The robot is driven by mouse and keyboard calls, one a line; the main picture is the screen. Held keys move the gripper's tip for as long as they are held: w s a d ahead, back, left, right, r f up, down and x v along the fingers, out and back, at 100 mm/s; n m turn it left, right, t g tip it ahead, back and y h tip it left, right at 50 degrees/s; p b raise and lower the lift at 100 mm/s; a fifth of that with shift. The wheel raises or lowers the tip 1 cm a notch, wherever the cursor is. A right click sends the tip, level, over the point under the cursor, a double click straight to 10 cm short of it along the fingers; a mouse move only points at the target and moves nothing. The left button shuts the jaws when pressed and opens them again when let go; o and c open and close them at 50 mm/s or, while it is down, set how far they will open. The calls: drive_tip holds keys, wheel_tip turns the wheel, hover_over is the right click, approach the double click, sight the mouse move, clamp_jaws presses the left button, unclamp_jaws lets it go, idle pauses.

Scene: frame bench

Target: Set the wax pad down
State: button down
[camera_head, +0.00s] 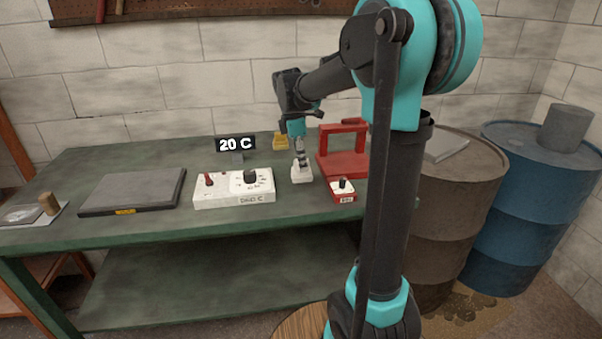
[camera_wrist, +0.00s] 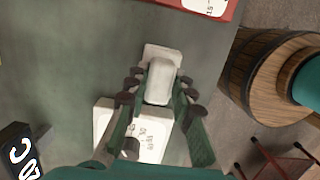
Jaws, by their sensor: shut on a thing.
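A white block with a wider flat base, which looks like the wax pad (camera_head: 301,174), is between the fingers of my gripper (camera_head: 300,158). The pad (camera_wrist: 161,78) also shows in the wrist view, with the green fingers of my gripper (camera_wrist: 160,88) shut on its raised middle part. It is upright over the green bench (camera_head: 130,157), just right of the white control box. I cannot tell whether its base touches the bench top.
The white control box (camera_head: 226,196) with a dial and red lever is close on the left. A red frame (camera_head: 329,165) and a small red switch box (camera_head: 342,192) stand on the right. A yellow block (camera_head: 281,141) is behind. A dark plate (camera_head: 133,193) lies farther left.

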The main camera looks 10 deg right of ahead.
sight(296, 160)
drive_tip(key=shift+f, duration=2.1)
drive_tip(key=shift+f, duration=0.1)
drive_tip(key=c, duration=1.3)
unclamp_jaws()
drive_tip(key=r, duration=0.4)
drive_tip(key=a+r, duration=0.1)
drive_tip(key=r, duration=0.3)
drive_tip(key=a+r, duration=0.1)
drive_tip(key=r, duration=0.3)
